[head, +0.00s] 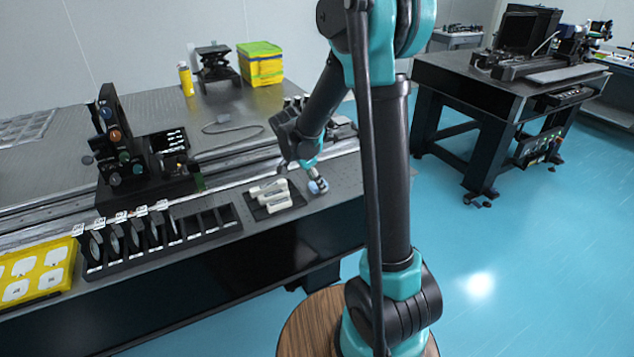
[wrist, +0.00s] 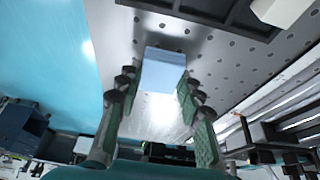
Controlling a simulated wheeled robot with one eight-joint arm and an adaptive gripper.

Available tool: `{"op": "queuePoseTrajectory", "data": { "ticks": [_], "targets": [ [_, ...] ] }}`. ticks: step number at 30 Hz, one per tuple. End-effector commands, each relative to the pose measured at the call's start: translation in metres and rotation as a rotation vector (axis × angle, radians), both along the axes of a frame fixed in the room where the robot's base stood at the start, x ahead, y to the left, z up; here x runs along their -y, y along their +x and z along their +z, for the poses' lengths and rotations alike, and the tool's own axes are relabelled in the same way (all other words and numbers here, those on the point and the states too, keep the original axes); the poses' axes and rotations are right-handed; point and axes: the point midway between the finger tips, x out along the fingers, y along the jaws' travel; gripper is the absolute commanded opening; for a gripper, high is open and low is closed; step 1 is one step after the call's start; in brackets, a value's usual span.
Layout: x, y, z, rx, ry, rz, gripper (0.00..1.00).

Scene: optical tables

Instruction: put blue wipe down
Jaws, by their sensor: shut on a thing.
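The blue wipe (wrist: 163,68) is a small light-blue block between my fingertips in the wrist view. In the head view the wipe (head: 318,187) shows as a small blue patch at the front edge area of the optical table (head: 345,175), right of the black tray with white-handled tools. My gripper (head: 316,178) points down there and is shut on the wipe; in the wrist view the two green-padded fingers of my gripper (wrist: 158,84) flank it. The wipe is at or just above the perforated metal top; I cannot tell whether it touches.
The black tool tray (head: 272,208) lies just left of my gripper. A black rack of round optics (head: 160,238) and a yellow box (head: 38,272) stand further left along the front edge. A metal rail runs behind. Bare table top lies around the wipe.

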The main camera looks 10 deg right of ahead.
Motion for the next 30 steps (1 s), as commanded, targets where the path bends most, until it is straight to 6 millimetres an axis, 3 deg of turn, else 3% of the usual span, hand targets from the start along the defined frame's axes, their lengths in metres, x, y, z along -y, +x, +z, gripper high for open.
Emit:
{"op": "queuePoseTrajectory", "data": {
  "ticks": [22,23,27,30],
  "targets": [
    [0.000,-0.001,-0.013,-0.002,0.003,0.000,0.05],
    [0.000,-0.001,-0.013,-0.002,0.003,0.000,0.39],
    [-0.001,-0.001,-0.013,-0.002,0.004,0.000,0.56],
    [-0.001,-0.001,-0.013,-0.002,0.004,0.000,0.57]
  ]
}}
